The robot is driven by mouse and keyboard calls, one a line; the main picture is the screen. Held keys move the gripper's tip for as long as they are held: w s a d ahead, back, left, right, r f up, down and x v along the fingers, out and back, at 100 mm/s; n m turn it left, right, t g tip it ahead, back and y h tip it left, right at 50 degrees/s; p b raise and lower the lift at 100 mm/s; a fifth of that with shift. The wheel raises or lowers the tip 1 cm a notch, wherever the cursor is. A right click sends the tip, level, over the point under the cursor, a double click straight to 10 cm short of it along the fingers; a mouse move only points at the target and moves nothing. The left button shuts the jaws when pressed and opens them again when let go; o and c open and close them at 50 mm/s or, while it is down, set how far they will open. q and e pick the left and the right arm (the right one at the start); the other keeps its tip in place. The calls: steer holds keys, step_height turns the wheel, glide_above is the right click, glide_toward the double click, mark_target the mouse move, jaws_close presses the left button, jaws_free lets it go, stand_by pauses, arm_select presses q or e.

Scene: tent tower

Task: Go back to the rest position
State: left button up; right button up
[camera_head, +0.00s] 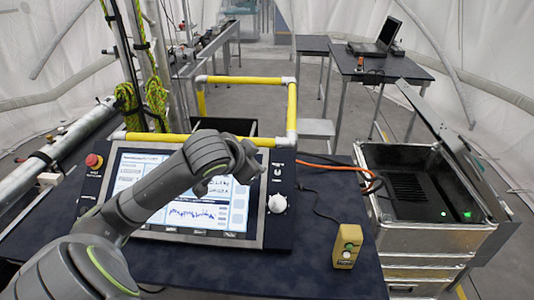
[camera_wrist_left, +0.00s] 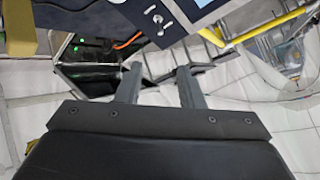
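My left arm (camera_head: 110,215) comes in from the left of the head view and reaches over the control panel. Its wrist end (camera_head: 232,165) hangs above the right part of the panel's screen; the fingers are hard to make out there. In the left wrist view my left gripper (camera_wrist_left: 158,70) has its two fingers apart with nothing between them. My right gripper shows in neither view.
The dark table holds the control panel (camera_head: 190,240) with a red stop button (camera_head: 93,161), a white knob (camera_head: 277,203) and a yellow button box (camera_head: 347,246). A yellow rail (camera_head: 291,110) stands behind. An open metal case (camera_head: 420,238) is at right. A laptop (camera_head: 380,38) sits farther back.

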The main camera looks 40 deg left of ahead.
arm_select(q)
steer(key=s+d+f+n+g, duration=0.1)
steer(key=s+d+f, duration=0.1)
steer(key=s+f, duration=0.45)
steer(key=s+d+f+n+g, duration=0.1)
steer(key=s+f+g, duration=0.15)
steer(key=f, duration=0.65)
steer(key=s+d+f+n+g, duration=0.1)
steer(key=s+d+f, duration=0.1)
steer(key=s+f, duration=0.5)
steer(key=s+d+f+n+g, duration=0.2)
steer(key=s+f, duration=0.1)
steer(key=s, duration=0.7)
step_height(320, 180, down, 30)
steer(key=a+g+b, duration=0.1)
steer(key=a+b, duration=0.1)
steer(key=b, duration=0.4)
steer(key=s+f+b, duration=0.2)
steer(key=s+f, duration=0.5)
steer(key=f, duration=0.3)
steer(key=s+d+f+g+b, duration=0.1)
steer(key=s+f+b, duration=0.2)
steer(key=s+f, duration=0.5)
step_height(320, 180, down, 3)
steer(key=shift+d+f+h, duration=0.2)
steer(key=shift+h, duration=0.2)
